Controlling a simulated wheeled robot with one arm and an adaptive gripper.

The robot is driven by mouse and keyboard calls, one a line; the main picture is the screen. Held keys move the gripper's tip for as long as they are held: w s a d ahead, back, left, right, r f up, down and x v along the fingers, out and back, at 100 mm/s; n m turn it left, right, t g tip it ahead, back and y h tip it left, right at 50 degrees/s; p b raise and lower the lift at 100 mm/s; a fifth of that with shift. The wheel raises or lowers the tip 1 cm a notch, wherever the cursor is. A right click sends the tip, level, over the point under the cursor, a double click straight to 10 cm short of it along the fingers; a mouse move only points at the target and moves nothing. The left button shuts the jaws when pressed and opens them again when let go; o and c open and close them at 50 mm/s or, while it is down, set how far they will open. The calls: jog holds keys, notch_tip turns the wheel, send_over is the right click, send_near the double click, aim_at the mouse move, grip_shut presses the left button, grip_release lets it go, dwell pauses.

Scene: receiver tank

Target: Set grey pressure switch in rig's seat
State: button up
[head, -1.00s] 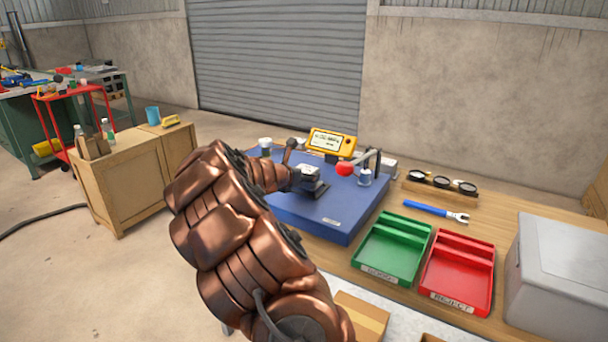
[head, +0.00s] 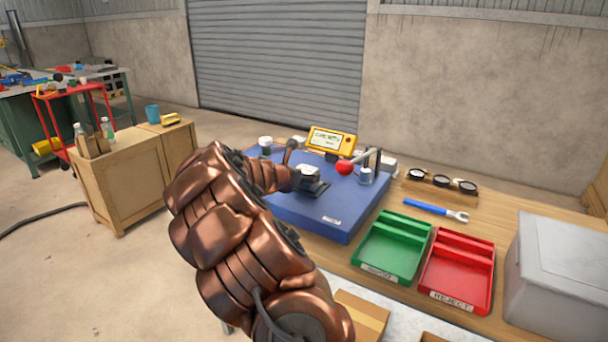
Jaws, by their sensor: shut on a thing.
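The blue rig (head: 335,218) stands on the wooden bench, with a dark seat (head: 321,189) on its top. The grey pressure switch (head: 309,172) is small and pale on top, at or just over this seat. Whether it is fully down in the seat is too small to tell. My gripper (head: 299,180) is shut on the switch from the left, low over the rig. My copper-coloured arm hides the rig's left front and part of the gripper.
A red-knobbed lever (head: 344,167) stands right of the seat, and a yellow meter (head: 331,141) behind. Green (head: 362,278) and red (head: 430,285) trays, a blue-handled wrench (head: 428,208) and gauges (head: 441,181) lie to the right. A grey box (head: 555,275) fills the right corner.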

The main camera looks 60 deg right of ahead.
jog(key=shift+f, duration=0.4)
jog(key=o, duration=1.5)
jog(key=shift+a, duration=0.15)
jog(key=v, duration=1)
jog(key=shift+v, duration=0.9)
